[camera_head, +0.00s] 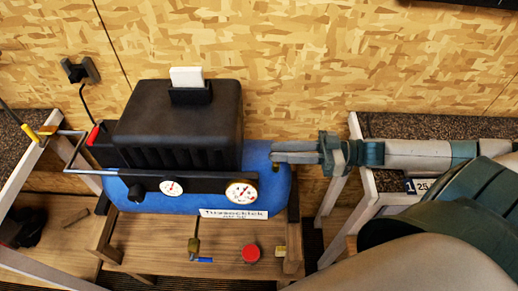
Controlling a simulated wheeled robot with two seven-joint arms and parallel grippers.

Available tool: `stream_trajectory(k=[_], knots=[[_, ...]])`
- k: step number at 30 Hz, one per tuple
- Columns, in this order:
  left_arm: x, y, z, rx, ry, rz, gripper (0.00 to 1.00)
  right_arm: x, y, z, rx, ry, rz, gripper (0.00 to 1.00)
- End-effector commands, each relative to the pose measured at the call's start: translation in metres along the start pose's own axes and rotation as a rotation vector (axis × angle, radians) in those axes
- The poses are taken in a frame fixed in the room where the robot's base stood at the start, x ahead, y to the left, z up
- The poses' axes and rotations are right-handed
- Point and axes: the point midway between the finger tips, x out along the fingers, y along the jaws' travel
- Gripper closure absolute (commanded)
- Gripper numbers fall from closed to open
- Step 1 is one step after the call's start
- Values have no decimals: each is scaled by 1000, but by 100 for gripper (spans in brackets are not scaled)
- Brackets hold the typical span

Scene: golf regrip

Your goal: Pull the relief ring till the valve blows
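The compressor has a blue tank (275,195) and a black ribbed cover (180,125), and stands on a wooden stand. Its front bar (205,183) carries a small gauge (172,187) and a larger gauge (241,193). I cannot make out the relief ring or valve; my fingers may hide them. My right gripper (276,152) reaches in from the right, its fingertips over the tank's upper right end, beside the cover. Its fingers lie close together, and I cannot tell whether they hold anything. My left gripper is out of view.
A brass valve with a blue handle (202,260), a red round part (252,252) and a small brass block (280,252) show below the tank. Benches with dark speckled tops stand left and right (440,127). A chipboard wall (330,60) is behind.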

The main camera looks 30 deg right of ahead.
Motion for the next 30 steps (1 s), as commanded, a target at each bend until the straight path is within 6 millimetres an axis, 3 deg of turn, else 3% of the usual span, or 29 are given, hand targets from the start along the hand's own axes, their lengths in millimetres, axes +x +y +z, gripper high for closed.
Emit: stream_trajectory(k=[18,30], knots=[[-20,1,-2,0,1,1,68,59,0,-2,-1,1,0,77],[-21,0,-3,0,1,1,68,63,0,0,-1,-1,0,77]])
